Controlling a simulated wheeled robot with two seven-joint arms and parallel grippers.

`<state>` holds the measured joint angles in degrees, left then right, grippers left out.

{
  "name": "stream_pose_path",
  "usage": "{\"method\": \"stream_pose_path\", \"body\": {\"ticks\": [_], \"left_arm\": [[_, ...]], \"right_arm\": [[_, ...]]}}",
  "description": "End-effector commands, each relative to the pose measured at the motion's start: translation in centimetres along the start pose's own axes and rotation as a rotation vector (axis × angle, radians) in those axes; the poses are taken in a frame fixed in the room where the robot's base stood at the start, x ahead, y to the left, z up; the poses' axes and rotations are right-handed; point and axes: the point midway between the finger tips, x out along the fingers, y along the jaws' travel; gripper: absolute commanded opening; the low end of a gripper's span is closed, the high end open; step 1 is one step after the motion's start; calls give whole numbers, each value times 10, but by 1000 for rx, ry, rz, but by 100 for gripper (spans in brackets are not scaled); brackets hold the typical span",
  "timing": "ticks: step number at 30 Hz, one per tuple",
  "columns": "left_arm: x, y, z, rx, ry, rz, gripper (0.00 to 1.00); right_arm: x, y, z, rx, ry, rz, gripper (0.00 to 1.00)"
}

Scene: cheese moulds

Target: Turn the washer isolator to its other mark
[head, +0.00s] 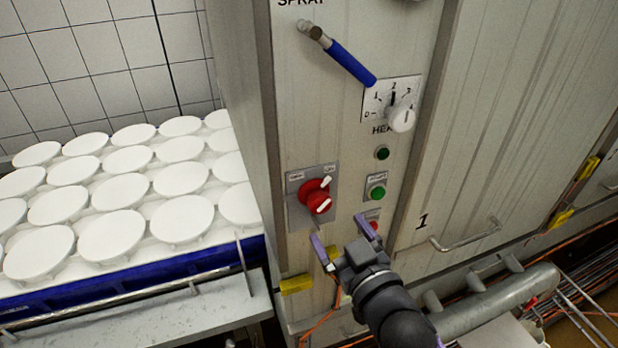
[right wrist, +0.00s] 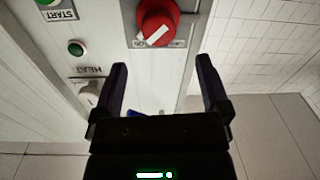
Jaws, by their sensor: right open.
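The washer isolator is a red rotary knob (head: 320,203) with a white stripe, on a grey plate (head: 297,212) on the washer's front. The plate has a small label at each upper corner, too small to read. The stripe points toward the upper right label. My right gripper (head: 341,232) is open and empty, below and slightly right of the knob, not touching it. In the right wrist view the knob (right wrist: 158,22) is at the top centre, beyond the open fingers (right wrist: 162,68). My left gripper is not in view.
Right of the isolator are a green START button (head: 376,192), a red button (head: 373,222) and a white heat dial (head: 402,118). A blue-handled spray lever (head: 350,63) is above. A blue crate (head: 110,275) of white moulds stands left. A door handle (head: 465,236) sticks out right.

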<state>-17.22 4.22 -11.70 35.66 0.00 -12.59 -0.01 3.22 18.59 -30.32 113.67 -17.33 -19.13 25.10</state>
Motion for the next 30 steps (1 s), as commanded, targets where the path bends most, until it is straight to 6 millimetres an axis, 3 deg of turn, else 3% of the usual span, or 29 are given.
{"method": "stream_pose_path", "body": {"ticks": [3,9,14,21,23,30], "left_arm": [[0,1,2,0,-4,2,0],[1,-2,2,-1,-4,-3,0],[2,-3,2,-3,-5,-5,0],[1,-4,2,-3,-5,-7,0],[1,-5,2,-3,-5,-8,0],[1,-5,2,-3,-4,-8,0]], "right_arm": [[28,0,0,-2,1,1,96],[67,0,1,-1,0,1,96],[80,0,1,-1,-1,1,96],[82,0,1,-1,-2,1,96],[82,0,1,-1,-2,1,88],[81,0,1,-1,-2,1,37]]}}
